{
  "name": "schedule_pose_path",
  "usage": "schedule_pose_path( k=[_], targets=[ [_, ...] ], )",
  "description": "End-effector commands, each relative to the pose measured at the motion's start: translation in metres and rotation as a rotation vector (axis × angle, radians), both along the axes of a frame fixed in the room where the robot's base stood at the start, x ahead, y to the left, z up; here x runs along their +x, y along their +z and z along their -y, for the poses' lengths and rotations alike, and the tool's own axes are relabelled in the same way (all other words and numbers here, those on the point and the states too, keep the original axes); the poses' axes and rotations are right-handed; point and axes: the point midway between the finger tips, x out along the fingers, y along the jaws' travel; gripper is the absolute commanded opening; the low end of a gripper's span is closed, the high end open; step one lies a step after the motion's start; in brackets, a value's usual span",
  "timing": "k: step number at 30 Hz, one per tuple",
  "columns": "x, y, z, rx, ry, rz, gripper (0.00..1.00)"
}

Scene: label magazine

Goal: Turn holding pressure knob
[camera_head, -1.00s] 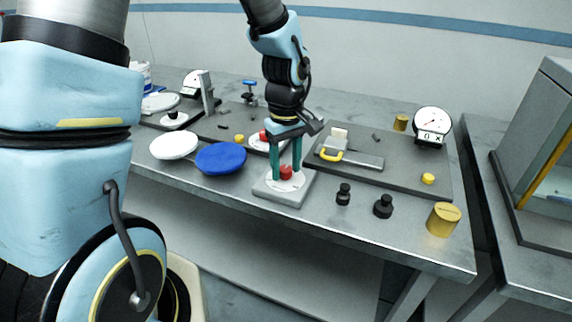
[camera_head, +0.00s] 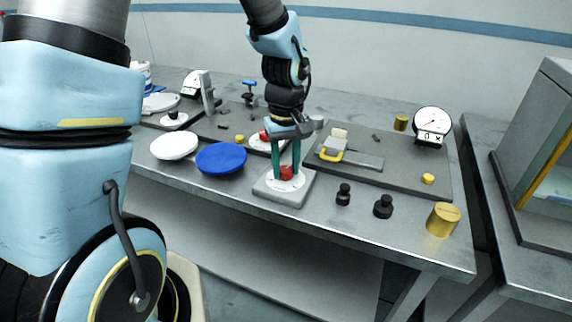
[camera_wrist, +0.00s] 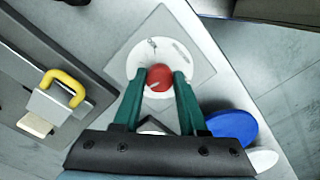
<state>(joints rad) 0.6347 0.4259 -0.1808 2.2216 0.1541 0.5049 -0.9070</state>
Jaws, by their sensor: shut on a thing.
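The red knob (camera_head: 286,173) stands on a round white dial set in a grey square base (camera_head: 283,197) near the table's front edge. In the wrist view the red knob (camera_wrist: 159,77) sits on the white dial (camera_wrist: 136,62), which has small dark marks too blurred to read. My gripper (camera_head: 286,168) points down from above with green fingers. It is shut on the red knob, one finger on each side, as the wrist view also shows my gripper (camera_wrist: 160,82). The fingers hide parts of the knob's sides.
A blue disc (camera_head: 221,158) and a white disc (camera_head: 174,146) lie left of the base. Black weights (camera_head: 383,206) and a brass cylinder (camera_head: 443,219) stand to the right. Behind are a dark plate with a yellow handle (camera_head: 330,155), a dial gauge (camera_head: 432,122) and another red knob (camera_head: 264,135).

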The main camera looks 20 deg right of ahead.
Motion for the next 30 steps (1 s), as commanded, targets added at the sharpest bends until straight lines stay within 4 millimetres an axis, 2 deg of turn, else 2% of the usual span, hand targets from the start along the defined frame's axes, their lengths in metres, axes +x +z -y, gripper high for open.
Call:
schedule_pose_path(
  k=[5,14,15,23,30],
  targets=[
    [-0.0001,0.0003,0.0001,-0.001,-0.108,0.000,0.00],
    [-0.0001,0.0000,0.0000,-0.001,-0.121,0.000,0.00],
    [-0.0002,0.0000,0.0000,-0.001,-0.121,0.000,0.43],
    [-0.0001,0.0000,-0.0002,0.000,-0.119,0.000,0.72],
    [0.0000,0.0004,-0.0003,0.000,-0.119,0.000,0.72]
  ],
)
